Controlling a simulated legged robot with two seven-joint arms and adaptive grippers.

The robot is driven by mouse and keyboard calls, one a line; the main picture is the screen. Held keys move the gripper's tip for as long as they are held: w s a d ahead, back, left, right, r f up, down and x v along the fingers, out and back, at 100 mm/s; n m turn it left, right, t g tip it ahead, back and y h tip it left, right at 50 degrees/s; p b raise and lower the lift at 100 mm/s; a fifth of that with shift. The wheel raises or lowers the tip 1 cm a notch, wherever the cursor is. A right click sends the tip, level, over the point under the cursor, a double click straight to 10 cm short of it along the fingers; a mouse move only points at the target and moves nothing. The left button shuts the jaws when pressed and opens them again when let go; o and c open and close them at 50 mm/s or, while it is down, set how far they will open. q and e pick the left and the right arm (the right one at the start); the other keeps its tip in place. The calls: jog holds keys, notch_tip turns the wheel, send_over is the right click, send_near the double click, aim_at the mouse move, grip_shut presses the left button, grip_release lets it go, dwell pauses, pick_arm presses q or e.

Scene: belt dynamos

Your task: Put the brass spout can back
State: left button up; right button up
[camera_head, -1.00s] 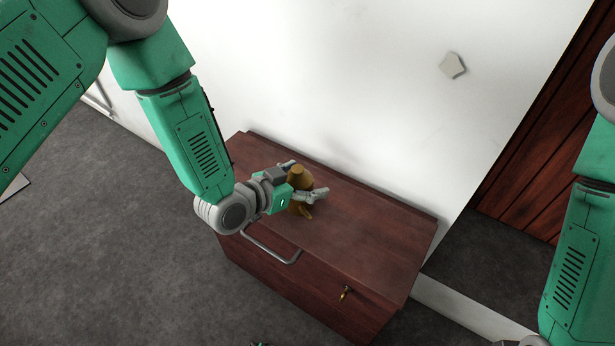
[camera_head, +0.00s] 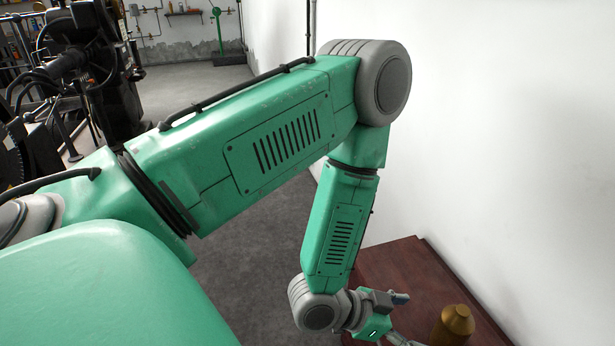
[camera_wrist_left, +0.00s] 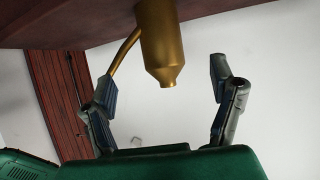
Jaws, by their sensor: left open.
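The brass spout can (camera_head: 455,325) stands upright on the dark red wooden cabinet (camera_head: 400,262), at the lower right of the head view and cut off by its bottom edge. In the left wrist view the picture is upside down. There the can (camera_wrist_left: 162,45) hangs from the top, its thin spout reaching down left towards one finger. My left gripper (camera_head: 408,320) is open and empty, a little left of the can with a gap between them. Its spread fingers (camera_wrist_left: 163,77) show on either side of the can's top in the wrist view. My right gripper is out of view.
A white wall (camera_head: 480,130) rises right behind the cabinet. Grey floor (camera_head: 240,280) lies left of it. Dark machinery (camera_head: 90,70) stands at the far left, and a green stand (camera_head: 222,35) is at the back. My left arm hides much of the middle.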

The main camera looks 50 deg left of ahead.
pick_arm(q)
jog(key=s+a+f+n+g+y, duration=0.3)
jog(key=s+a+f+g, duration=0.1)
jog(key=s, duration=0.6)
jog(key=s+a+f+n+g+y, duration=0.3)
jog(key=s+a+f+g+y, duration=0.1)
jog(key=s, duration=0.7)
jog(key=a+f+g, duration=0.1)
jog(key=a+f, duration=0.1)
jog(key=a, duration=0.1)
jog(key=shift+s+a, duration=0.1)
